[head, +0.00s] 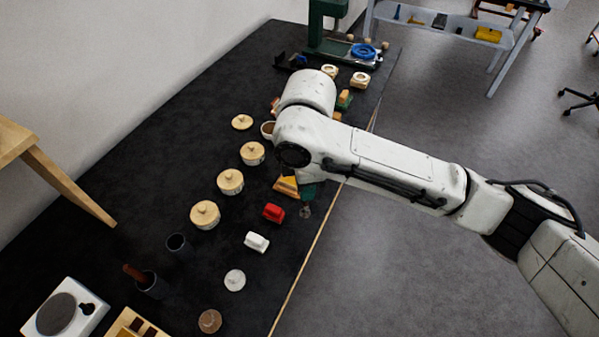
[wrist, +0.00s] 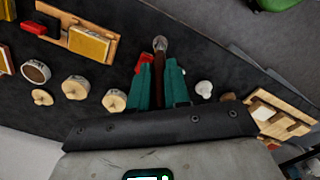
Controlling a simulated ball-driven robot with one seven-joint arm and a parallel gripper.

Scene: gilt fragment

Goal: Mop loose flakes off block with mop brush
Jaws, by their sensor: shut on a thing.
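My gripper (wrist: 160,75) has teal fingers shut on the mop brush (wrist: 160,45), whose brown handle runs between them and whose pale grey tip points away. In the head view the gripper (head: 307,192) is partly hidden by my arm, and the brush tip (head: 305,212) hangs near the table's edge. The yellow block (wrist: 88,44) rests on a wooden holder (wrist: 74,20), left of the brush and apart from it in the wrist view. In the head view the block (head: 286,186) shows just left of the gripper. Loose flakes are too small to make out.
Lidded jars (head: 230,182) stand in a row on the dark table (head: 140,210). A red item (head: 273,212), a white item (head: 256,242), a pale disc (head: 235,280) and a brown disc (head: 210,321) lie nearer. Open floor lies right of the table.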

